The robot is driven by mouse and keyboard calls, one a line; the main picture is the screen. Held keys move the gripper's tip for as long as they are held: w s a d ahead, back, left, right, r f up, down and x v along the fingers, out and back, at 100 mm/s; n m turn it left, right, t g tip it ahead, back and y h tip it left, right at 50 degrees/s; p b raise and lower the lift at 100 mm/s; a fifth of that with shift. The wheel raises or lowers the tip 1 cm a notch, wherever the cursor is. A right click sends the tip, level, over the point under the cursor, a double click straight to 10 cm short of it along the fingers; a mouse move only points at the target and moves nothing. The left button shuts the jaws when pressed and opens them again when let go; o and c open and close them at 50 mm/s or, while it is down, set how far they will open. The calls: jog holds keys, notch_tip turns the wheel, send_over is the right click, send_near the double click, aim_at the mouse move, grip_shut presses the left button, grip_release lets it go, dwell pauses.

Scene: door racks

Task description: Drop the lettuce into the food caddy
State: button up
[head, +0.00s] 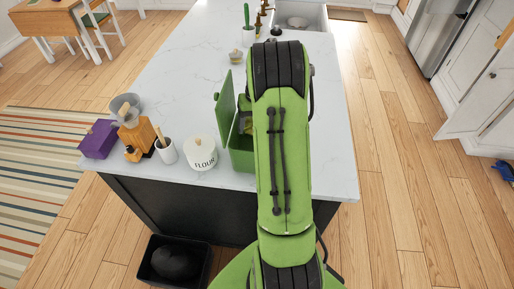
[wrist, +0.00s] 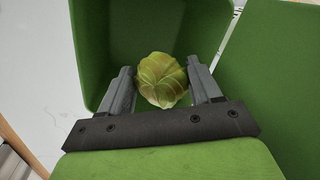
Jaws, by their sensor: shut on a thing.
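The lettuce (wrist: 161,80) is a small yellow-green leafy head in the wrist view. My gripper (wrist: 161,85) is shut on it, with one grey finger at each side. The food caddy (wrist: 100,45) is a green box whose open inside lies behind and around the lettuce in the wrist view. The lettuce appears over or within the caddy's mouth; its exact height cannot be told. In the head view the caddy (head: 240,160) stands on the island counter with its lid (head: 226,108) raised on the left. My green arm hides its right part and my gripper there.
The white counter (head: 180,75) holds a flour canister (head: 201,153), a utensil pot (head: 166,151), a wooden grinder (head: 136,134) and a purple box (head: 98,139) left of the caddy. A dark bin (head: 174,262) stands on the floor. The counter right of my arm is clear.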

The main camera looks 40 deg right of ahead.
jog(key=o, duration=1.1)
jog(key=shift+r, duration=0.15)
notch_tip(320, 180, up, 16)
jog(key=s+d+p, duration=0.1)
jog(key=d+p, duration=0.1)
jog(key=p, duration=0.1)
jog(key=shift+f, duration=0.2)
